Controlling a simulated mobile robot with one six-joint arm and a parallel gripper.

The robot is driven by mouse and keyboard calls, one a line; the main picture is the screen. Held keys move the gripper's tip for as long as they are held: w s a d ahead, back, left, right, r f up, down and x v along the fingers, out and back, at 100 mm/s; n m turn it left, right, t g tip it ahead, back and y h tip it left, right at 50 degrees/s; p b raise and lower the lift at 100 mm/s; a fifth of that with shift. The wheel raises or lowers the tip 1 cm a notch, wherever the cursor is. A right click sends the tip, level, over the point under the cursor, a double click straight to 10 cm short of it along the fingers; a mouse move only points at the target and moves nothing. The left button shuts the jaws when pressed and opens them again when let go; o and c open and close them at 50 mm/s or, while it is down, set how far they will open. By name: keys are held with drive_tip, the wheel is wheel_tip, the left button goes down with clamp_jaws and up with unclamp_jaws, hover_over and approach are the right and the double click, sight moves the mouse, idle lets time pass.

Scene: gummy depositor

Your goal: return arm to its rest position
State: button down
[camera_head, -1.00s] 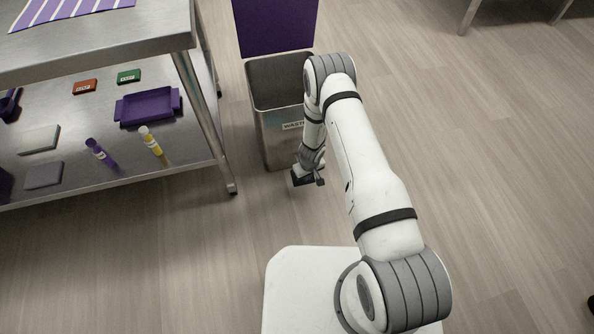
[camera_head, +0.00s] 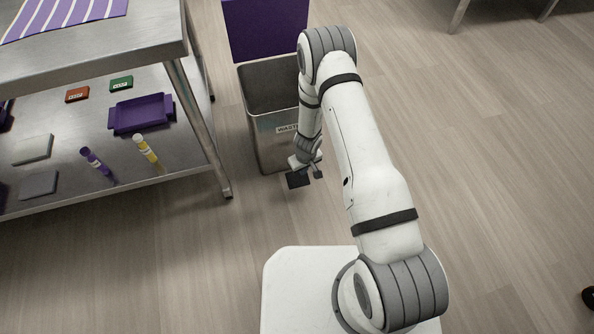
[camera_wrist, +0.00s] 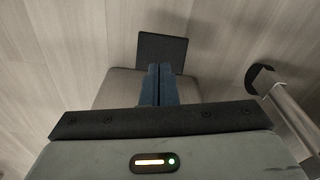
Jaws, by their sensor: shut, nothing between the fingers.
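My gripper (camera_head: 304,178) hangs low over the floor in the head view, pointing down just in front of the waste bin. In the wrist view its two fingers (camera_wrist: 159,84) are together, with nothing seen between them. My white arm reaches up and forward from my base, then bends down at the elbow. The arm hides the right part of the bin.
The steel waste bin (camera_head: 262,126) has its purple lid (camera_head: 266,30) raised. A steel bench (camera_head: 95,57) stands at left; its lower shelf holds a purple tray (camera_head: 142,114) and two tubes. Open floor (camera_head: 500,180) lies at right.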

idle(0.4)
wheel_tip(320, 180, up, 45)
drive_tip(key=d+m+y+p, duration=0.2)
drive_tip(key=p, duration=1.1)
drive_tip(key=s+d+r+m+h+p, duration=0.1)
drive_tip(key=s+d+r+p, duration=0.2)
drive_tip(key=r, duration=0.8)
drive_tip(key=s+d+r+m+t+p, duration=0.1)
drive_tip(key=s+d+r+p, duration=0.3)
drive_tip(key=s+r, duration=0.7)
drive_tip(key=s+d+r+m+h+p, duration=0.1)
drive_tip(key=s+d+r+m+p, duration=0.1)
drive_tip(key=s+r+p, duration=0.5)
wheel_tip(320, 180, up, 4)
drive_tip(key=shift+s+d+r+t+h+p, duration=0.2)
drive_tip(key=shift+s+d+t+h+p, duration=0.15)
drive_tip(key=shift+s+d, duration=0.6)
